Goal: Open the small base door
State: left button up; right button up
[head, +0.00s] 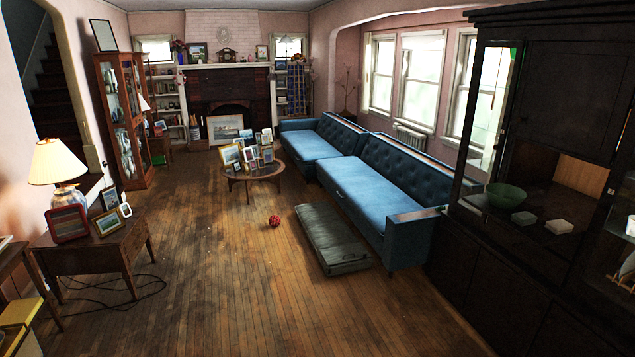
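A tall dark cabinet (585,95) stands along the right edge of the head view. Its upper part has glass and open shelf space, with a green bowl (505,196) and small pale dishes (558,226) inside. Below is a dark base with flat door panels (503,300), which look shut. The lower right of the base is cut off by the frame, and its handles are too dark to make out. I cannot tell which panel is the small base door. Neither of my grippers is in view.
Blue sofas (375,175) line the right wall beyond the cabinet. A grey-green flat case (332,240) and a red ball (274,221) lie on the floor. A side table (125,245) with a lamp (62,165) stands at left. The wooden floor (260,300) in front is clear.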

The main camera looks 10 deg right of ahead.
aim_at(455, 255)
jog(key=z, duration=0.05)
jog(key=i, duration=1.95)
jog(key=z, duration=0.85)
jog(key=i, duration=1.6)
jog(key=z, duration=1.4)
jog(key=i, duration=0.8)
jog(key=z, duration=0.35)
